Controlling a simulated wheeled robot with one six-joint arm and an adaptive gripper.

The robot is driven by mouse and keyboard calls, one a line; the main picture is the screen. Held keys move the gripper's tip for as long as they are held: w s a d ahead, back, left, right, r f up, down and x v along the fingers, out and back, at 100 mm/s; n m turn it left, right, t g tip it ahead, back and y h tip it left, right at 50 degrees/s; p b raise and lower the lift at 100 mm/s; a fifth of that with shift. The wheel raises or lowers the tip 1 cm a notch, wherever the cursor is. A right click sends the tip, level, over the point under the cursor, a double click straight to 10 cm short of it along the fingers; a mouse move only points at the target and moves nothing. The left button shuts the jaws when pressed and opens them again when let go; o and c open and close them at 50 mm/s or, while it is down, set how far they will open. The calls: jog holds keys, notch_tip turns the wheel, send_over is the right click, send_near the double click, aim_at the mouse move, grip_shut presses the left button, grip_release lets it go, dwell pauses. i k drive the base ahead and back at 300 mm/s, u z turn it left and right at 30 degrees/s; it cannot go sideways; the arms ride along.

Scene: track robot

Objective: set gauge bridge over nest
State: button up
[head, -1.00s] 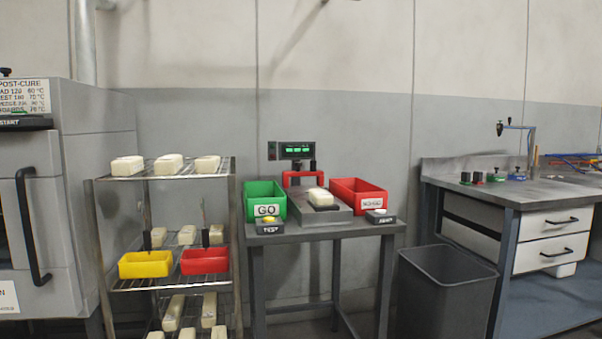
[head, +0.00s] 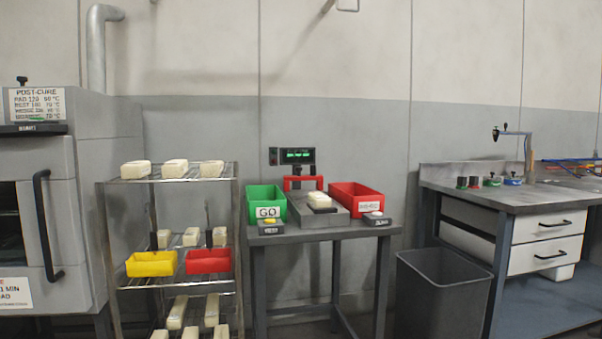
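The gauge bridge looks to be the red frame (head: 292,183) at the back of the grey gauge plate (head: 304,220) on the small table. A cream block (head: 319,200) rests on the front part of that plate, on a dark seat that seems to be the nest (head: 325,210). The red frame stands behind the block, not over it. A readout with green digits (head: 298,155) stands behind the frame. My gripper is not in view.
A green GO bin (head: 264,203) and a red bin (head: 357,195) flank the plate. Two button boxes sit at the table front. A wire rack (head: 140,181) with cream blocks stands left, a grey waste bin (head: 442,285) and a workbench (head: 520,195) right.

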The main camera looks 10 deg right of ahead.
aim_at(319, 179)
jog(key=u, duration=0.3)
jog(key=k, duration=0.2)
jog(key=z, duration=1.05)
jog(key=i, duration=0.7)
